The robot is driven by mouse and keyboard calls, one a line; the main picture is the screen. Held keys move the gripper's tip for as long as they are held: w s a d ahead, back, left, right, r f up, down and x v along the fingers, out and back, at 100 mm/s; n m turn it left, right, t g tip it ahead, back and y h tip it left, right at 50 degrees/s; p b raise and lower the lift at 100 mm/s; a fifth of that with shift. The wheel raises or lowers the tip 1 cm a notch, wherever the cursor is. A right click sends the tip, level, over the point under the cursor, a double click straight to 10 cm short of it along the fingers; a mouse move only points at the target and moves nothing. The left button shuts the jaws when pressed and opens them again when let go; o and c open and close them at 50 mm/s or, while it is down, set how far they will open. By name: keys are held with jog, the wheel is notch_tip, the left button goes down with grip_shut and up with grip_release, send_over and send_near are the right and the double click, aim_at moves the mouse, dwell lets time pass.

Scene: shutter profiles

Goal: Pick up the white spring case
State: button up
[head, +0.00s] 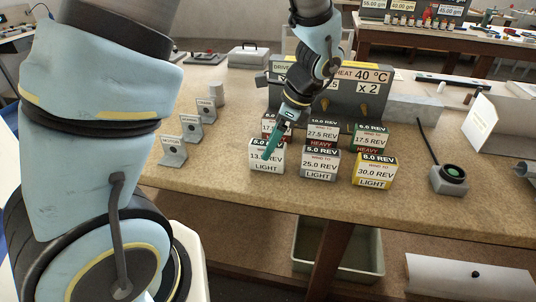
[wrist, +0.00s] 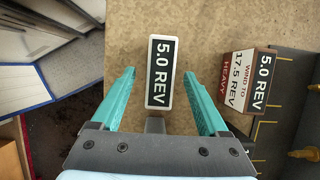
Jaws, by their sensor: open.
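The white spring case (head: 266,158) stands upright at the left of the front row on the bench, near its front edge. Its label reads 5.0 REV and LIGHT; the middle line is partly hidden by my gripper (head: 269,146). In the wrist view, the case (wrist: 160,72) shows its black top with a white rim. My gripper (wrist: 159,74) is open, with one teal finger on each side of the case and a visible gap to each. It points down from above, and the case rests on the bench.
A brown HEAVY case (wrist: 236,82) stands close behind. A dark grey case (head: 320,163) and yellow case (head: 374,170) stand to the right, a green case (head: 370,138) behind. Grey label stands (head: 173,151) are to the left; a grey machine (head: 348,98) is behind.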

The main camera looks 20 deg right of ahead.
jog(key=shift+d+p+x, duration=0.2)
jog(key=shift+p+x, duration=0.3)
jog(key=shift+x, duration=1.65)
jog(key=shift+s, duration=0.1)
grip_shut()
